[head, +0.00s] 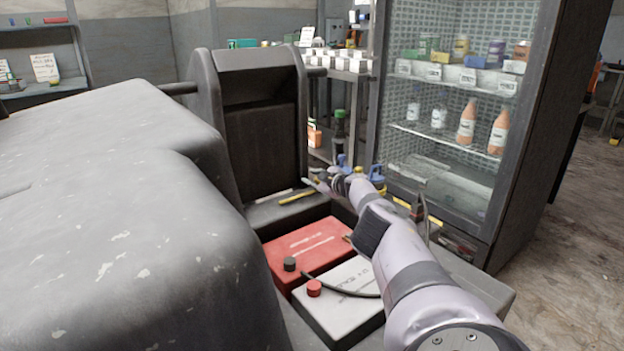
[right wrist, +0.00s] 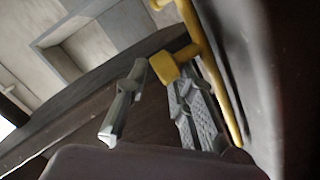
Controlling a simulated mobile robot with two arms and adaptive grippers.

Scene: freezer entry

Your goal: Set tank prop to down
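A yellow bar, which looks like the tank prop (head: 297,197), shows in the head view at the foot of a dark upright panel, just left of my right gripper (head: 322,183). In the right wrist view the yellow bar (right wrist: 222,80) runs down the right side, with a short bent end (right wrist: 163,68) reaching across near the fingertips. The two fingers of my right gripper (right wrist: 155,95) stand apart with a gap between them. The yellow end is close to the ridged right finger; I cannot tell whether they touch. My left gripper is not in view.
A large scratched grey body (head: 110,220) fills the left. A red box (head: 308,246) and a white box (head: 340,292) with cables sit below my right arm. A glass-door cabinet (head: 450,120) with bottles stands at right. Open floor (head: 570,240) lies beyond it.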

